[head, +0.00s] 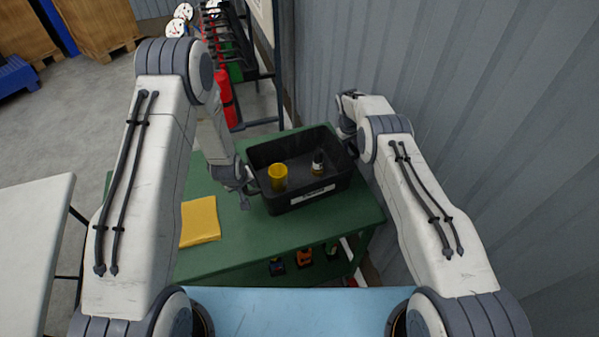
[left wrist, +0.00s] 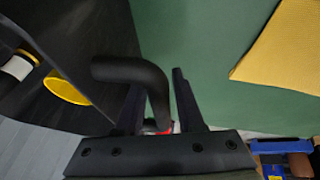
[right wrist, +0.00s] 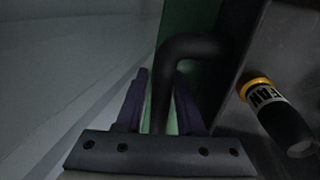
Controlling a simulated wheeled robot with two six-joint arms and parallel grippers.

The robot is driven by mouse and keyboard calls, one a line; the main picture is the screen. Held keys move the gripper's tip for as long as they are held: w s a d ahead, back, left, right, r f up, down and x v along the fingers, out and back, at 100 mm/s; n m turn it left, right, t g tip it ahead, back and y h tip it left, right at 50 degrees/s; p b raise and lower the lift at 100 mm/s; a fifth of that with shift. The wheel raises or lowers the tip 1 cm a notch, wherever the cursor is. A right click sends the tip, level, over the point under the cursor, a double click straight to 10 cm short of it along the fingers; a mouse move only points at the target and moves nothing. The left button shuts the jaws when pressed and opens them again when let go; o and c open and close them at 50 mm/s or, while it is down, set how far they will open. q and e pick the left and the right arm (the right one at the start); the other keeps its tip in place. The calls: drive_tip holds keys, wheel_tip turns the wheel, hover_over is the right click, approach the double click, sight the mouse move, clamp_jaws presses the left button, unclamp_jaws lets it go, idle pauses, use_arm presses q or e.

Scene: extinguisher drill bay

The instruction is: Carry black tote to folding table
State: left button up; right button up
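The black tote (head: 302,196) sits on a green workbench (head: 240,255), with a pale label on its near wall. A yellow cup (head: 278,178) and a dark bottle (head: 318,163) with a yellow-orange band stand inside it. My left gripper (left wrist: 157,100) is at the tote's left end, its fingers close on either side of the black handle (left wrist: 130,70), looking shut on it. My right gripper (right wrist: 163,95) is at the right end, its fingers likewise closed about the other handle (right wrist: 195,46). In the head view the right fingertips are hidden behind the tote and arm.
A yellow cloth or folder (head: 200,221) lies on the bench left of the tote. A white tabletop (head: 32,245) stands at the far left. A grey corrugated wall (head: 460,90) is close on the right. A red extinguisher (head: 226,98) and rack stand behind.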

use_arm(q)
clamp_jaws()
use_arm(e)
clamp_jaws()
use_arm(q)
drive_tip(key=shift+w+r, duration=0.1)
use_arm(e)
drive_tip(key=shift+w+r, duration=0.1)
drive_tip(key=shift+r, duration=0.05)
idle(0.7)
